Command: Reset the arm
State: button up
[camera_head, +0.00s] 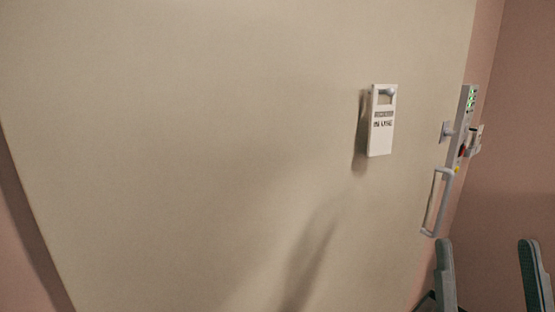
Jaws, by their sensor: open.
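My gripper (487,246) shows at the bottom right. Its two grey-green fingers point up and stand wide apart, with nothing between them. The rest of my arm is mostly out of the picture. In the picture, the fingers are just below and to the right of the door handle (433,204). I cannot tell how far they are from the door.
A large beige door (200,130) fills most of the view. A pinkish wall (515,150) stands at the right.

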jog(key=s+a+f+m+g, duration=0.1)
jog(key=s+f+g, duration=0.35)
jog(key=f, duration=0.45)
jog(key=s+a+f+m+g, duration=0.1)
jog(key=s+f+g, duration=0.3)
jog(key=f, duration=0.6)
jog(key=s+a+f+g+y, duration=0.1)
jog(key=s+f+g, duration=0.1)
jog(key=s+f, duration=0.3)
jog(key=s+a+f+n+g+y, duration=0.1)
jog(key=s+f, duration=0.4)
jog(key=s, duration=0.7)
jog(key=shift+s+f+n+g+y, duration=0.15)
jog(key=shift+f+n+g+y, duration=0.15)
jog(key=shift+g+y, duration=0.35)
